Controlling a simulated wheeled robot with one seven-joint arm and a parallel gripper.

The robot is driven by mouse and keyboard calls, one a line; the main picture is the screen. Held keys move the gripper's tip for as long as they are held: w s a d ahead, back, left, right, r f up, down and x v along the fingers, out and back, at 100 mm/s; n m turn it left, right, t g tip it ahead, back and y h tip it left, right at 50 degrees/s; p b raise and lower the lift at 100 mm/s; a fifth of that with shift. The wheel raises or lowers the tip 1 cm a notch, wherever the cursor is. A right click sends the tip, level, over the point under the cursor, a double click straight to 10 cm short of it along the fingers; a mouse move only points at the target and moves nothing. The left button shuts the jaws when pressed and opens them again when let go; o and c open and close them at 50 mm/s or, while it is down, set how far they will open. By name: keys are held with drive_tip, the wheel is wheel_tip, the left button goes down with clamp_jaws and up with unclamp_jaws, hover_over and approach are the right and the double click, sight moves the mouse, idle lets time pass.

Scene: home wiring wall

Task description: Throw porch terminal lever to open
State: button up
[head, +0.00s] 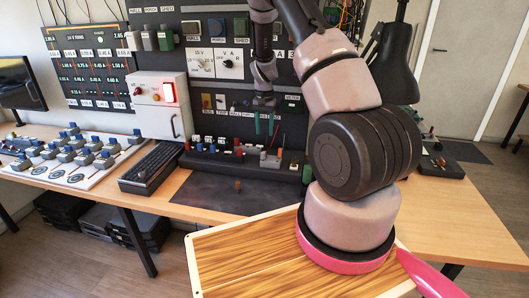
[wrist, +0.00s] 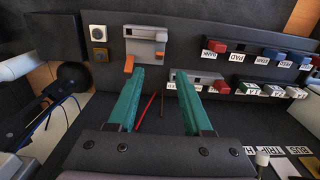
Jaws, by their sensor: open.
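A grey terminal block (wrist: 147,45) with two orange levers stands at the upper middle of the wrist view. One lever (wrist: 128,63) hangs at its lower left, and the other (wrist: 159,55) is at its lower right. I cannot read a porch label on it. My gripper (wrist: 163,75) has two teal fingers, apart and empty, pointing toward the block. The fingers look apart from both levers. In the head view my gripper (head: 265,123) hangs in front of the dark wall panel, above the row of terminals (head: 240,160).
Red and blue terminals (wrist: 215,46) with labels line the right of the wrist view. A thin red rod (wrist: 146,110) shows between my fingers. The dark mat (head: 220,195) is mostly clear.

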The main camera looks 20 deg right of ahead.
wheel_tip(320, 180, down, 10)
drive_tip(key=shift+f, duration=0.2)
idle(0.3)
clamp_jaws()
